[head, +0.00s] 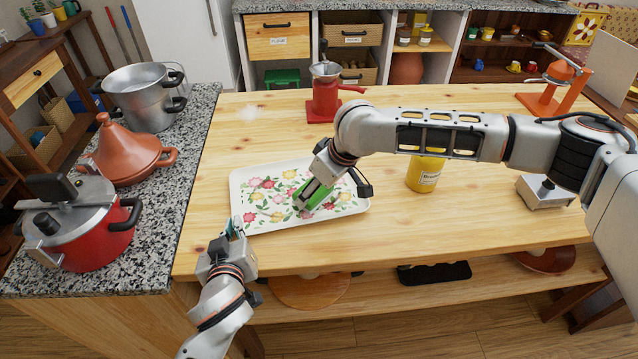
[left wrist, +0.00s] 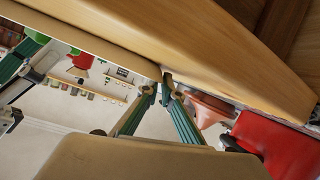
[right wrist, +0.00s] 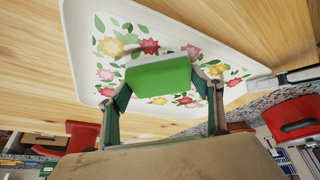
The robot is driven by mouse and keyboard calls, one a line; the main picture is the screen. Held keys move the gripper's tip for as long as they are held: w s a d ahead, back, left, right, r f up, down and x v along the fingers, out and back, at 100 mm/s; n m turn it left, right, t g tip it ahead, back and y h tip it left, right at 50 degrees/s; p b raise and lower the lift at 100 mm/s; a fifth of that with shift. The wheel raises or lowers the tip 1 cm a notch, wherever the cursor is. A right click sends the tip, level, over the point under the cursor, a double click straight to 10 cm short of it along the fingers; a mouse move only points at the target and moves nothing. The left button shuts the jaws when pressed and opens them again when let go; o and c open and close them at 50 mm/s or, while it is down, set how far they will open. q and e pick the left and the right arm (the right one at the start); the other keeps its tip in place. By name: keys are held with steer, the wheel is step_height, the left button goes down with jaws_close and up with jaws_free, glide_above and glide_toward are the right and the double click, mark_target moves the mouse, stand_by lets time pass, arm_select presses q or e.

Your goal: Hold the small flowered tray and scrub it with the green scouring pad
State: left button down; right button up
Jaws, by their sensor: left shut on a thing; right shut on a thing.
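The small flowered tray (head: 262,180) is white with pink, red and yellow flowers and lies on the wooden table. My left gripper (head: 238,230) is shut on the tray's near left corner. In the left wrist view its fingers (left wrist: 166,86) meet at the tray's edge. My right gripper (head: 310,196) is shut on the green scouring pad (head: 318,190), over the right-centre part of the tray. The right wrist view shows the pad (right wrist: 160,77) between both fingers, in front of the flowers. Whether it touches the tray is hard to tell.
A red grinder (head: 324,98) stands behind the tray and a yellow canister (head: 425,174) to its right, partly behind my right arm. A grey metal box (head: 545,192) is farther right.

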steer(key=shift+s+a, duration=0.3)
steer(key=shift+a, duration=1.4)
steer(key=shift+s+a, duration=0.25)
steer(key=shift+a, duration=1.4)
steer(key=shift+s+a, duration=0.3)
steer(key=shift+a, duration=1.4)
steer(key=shift+w+d, duration=0.3)
steer(key=shift+d, duration=1.55)
steer(key=shift+w+d, duration=0.35)
steer(key=shift+d, duration=1.45)
steer(key=shift+w+d, duration=0.3)
steer(key=shift+d, duration=1.55)
step_height(320, 180, up, 2)
steer(key=shift+d+r, duration=0.1)
steer(key=shift+r, duration=3.05)
